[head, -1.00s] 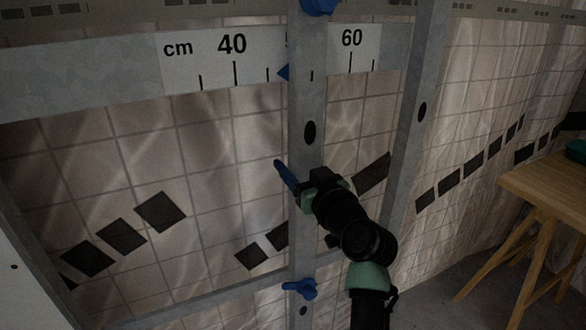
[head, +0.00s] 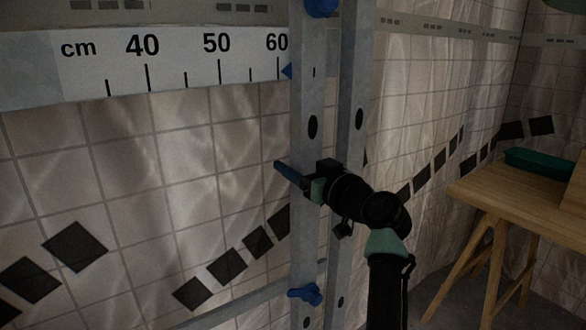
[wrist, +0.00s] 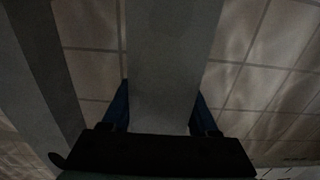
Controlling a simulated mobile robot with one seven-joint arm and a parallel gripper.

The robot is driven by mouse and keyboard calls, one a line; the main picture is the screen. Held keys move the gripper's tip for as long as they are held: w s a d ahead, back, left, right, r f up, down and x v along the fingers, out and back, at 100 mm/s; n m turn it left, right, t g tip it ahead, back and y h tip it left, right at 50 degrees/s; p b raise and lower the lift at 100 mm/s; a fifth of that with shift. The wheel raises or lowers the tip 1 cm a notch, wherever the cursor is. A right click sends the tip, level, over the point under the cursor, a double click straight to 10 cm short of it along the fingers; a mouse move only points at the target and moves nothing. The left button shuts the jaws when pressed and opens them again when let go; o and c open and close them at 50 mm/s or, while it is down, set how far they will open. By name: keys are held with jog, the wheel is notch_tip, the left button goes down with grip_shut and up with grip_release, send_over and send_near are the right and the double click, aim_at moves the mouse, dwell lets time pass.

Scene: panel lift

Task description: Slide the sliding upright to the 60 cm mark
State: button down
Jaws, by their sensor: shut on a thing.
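The sliding upright (head: 305,100) is a grey metal post standing in the middle of the head view. My gripper (head: 297,178) is shut on the upright below the scale. In the wrist view, the blue fingers (wrist: 160,106) lie on either side of the upright (wrist: 172,55).
A second grey upright (head: 345,150) stands close on the right. Blue knobs (head: 320,5) (head: 305,293) sit at the sliding upright's top and lower part. A wooden table (head: 500,197) with a green tray (head: 540,162) stands at the right. A tiled wall is behind.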

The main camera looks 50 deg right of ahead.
jog(key=shift+d, duration=0.1)
jog(key=shift+c, duration=0.8)
grip_release()
jog(key=p+v, duration=0.2)
jog(key=v, duration=1.1)
jog(key=shift+p, duration=0.3)
